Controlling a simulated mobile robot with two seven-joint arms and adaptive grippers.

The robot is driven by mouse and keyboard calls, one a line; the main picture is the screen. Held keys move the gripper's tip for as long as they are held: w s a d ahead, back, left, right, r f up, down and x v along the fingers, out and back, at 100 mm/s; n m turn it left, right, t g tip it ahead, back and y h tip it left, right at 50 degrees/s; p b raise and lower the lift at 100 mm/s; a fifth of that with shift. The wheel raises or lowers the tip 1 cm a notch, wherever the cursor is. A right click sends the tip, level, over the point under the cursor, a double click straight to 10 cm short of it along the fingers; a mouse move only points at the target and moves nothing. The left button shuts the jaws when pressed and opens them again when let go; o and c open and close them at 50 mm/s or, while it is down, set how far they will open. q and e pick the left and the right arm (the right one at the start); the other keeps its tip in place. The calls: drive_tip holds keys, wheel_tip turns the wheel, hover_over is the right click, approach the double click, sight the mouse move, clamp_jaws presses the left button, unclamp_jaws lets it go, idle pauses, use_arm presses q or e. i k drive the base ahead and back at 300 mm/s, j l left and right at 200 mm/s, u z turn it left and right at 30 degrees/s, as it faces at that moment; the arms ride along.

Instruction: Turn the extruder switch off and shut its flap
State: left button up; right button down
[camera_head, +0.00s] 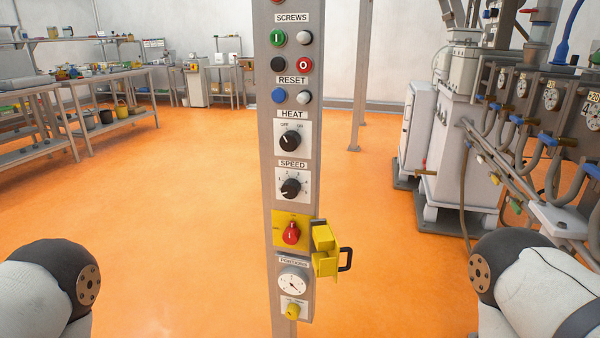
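The extruder switch (291,233) is a red rotary knob on a yellow plate, low on a grey control column (268,190). Its handle points about upright. The yellow flap (325,250) stands open to the right of the switch, with a black handle (346,259) on its outer side. Parts of my two arms show at the lower left and lower right, both well apart from the column. Neither gripper is in view.
The column also bears SCREWS and RESET buttons, HEAT (290,141) and SPEED (290,188) knobs, and a dial (292,281) below the switch. Machinery with hoses (540,130) stands at right, workbenches (110,95) at left. The orange floor (190,200) is clear around the column.

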sight(291, 235)
drive_tip(key=i+l+u, duration=0.35)
drive_tip(key=l, duration=0.3)
drive_tip(key=i+l+u, duration=0.2)
drive_tip(key=l, duration=0.15)
drive_tip(key=l+u, duration=0.15)
drive_tip(key=l, duration=0.2)
drive_tip(key=i+l+u, duration=0.2)
drive_tip(key=l, duration=0.2)
